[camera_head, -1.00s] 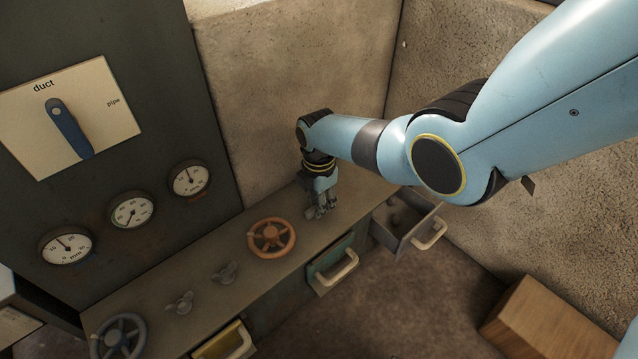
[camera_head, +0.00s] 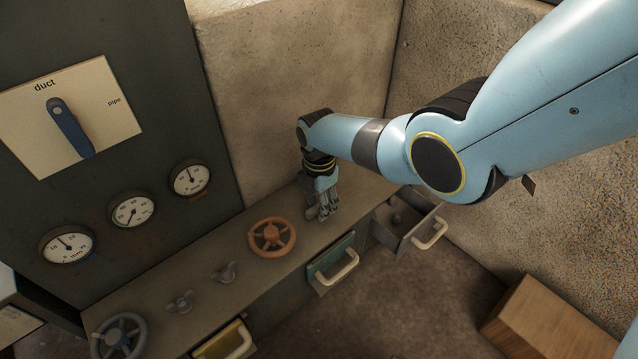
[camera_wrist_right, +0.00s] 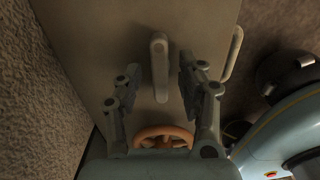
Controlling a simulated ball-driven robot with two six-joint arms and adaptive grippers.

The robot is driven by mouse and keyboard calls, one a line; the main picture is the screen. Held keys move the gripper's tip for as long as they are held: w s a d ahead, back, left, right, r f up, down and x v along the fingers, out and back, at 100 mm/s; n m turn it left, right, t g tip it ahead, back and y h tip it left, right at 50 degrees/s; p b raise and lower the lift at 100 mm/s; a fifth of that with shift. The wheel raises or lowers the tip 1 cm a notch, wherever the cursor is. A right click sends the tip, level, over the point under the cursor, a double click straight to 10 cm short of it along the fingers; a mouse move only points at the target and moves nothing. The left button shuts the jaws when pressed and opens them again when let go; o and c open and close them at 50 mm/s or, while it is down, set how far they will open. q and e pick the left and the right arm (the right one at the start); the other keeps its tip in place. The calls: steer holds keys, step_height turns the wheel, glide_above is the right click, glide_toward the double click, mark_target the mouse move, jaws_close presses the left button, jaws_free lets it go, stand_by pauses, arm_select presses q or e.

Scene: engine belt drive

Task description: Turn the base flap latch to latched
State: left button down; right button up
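My right gripper (camera_head: 325,208) is low over the far right end of the bench top, pointing down. In the right wrist view my right gripper (camera_wrist_right: 158,75) is open, with one finger on each side of a narrow grey lever (camera_wrist_right: 159,50). A gap shows between the lever and each finger. The lever lies roughly along the picture's vertical, and no label shows on it, so I cannot confirm that it is the base flap latch. In the head view the fingers mostly hide that spot. My left gripper is not in view.
An orange handwheel (camera_head: 272,237) stands left of the gripper, with two small wing knobs and a dark handwheel (camera_head: 118,336) further left. Drawers with pale handles line the bench front; the right drawer (camera_head: 405,222) is open. A wooden box (camera_head: 550,318) is on the floor.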

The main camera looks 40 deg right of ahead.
mark_target(319, 204)
step_height(319, 204, up, 12)
stand_by(0.6)
stand_by(0.4)
